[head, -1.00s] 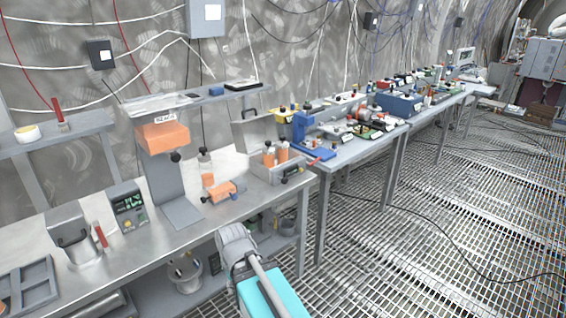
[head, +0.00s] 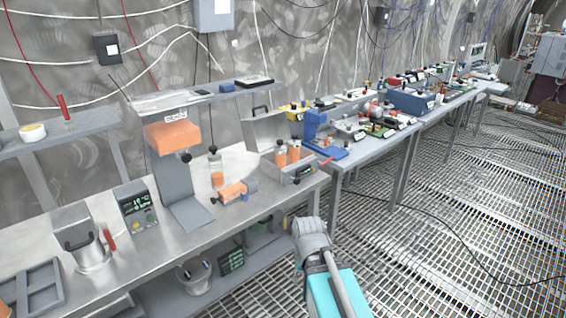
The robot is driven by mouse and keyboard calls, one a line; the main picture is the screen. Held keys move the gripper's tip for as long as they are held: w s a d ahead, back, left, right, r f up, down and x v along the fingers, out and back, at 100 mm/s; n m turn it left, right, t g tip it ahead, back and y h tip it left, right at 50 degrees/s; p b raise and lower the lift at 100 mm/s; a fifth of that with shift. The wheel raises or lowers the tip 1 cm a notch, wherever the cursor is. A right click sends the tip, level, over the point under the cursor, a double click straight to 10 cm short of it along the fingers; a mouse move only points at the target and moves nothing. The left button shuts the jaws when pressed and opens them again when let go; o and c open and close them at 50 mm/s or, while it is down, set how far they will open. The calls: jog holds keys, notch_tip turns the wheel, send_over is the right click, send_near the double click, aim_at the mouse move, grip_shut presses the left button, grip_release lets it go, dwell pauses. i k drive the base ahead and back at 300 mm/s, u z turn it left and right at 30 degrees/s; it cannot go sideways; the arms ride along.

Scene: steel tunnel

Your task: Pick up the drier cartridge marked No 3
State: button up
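Several orange-filled cartridges are in view, but no number can be read, so I cannot tell which is No 3. Two clear cartridges with orange filling (head: 287,153) and dark caps stand upright in an open grey case (head: 290,172). Another clear bottle-like one with orange at its base (head: 216,172) stands upright on the steel bench to the left. An orange and grey piece (head: 237,191) lies on its side in front of it. My arm, grey and teal, shows at the bottom, in front of the bench edge; my gripper's fingers do not show.
A meter (head: 136,207), a metal canister (head: 84,240) and a divided tray (head: 33,291) are at left. A blue press (head: 320,134) begins the right-hand bench. Grated floor is open at right, with a cable across it.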

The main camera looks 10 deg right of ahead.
aim_at(281, 150)
jog(key=z, duration=1.1)
jog(key=i, duration=1.35)
jog(key=u, duration=0.6)
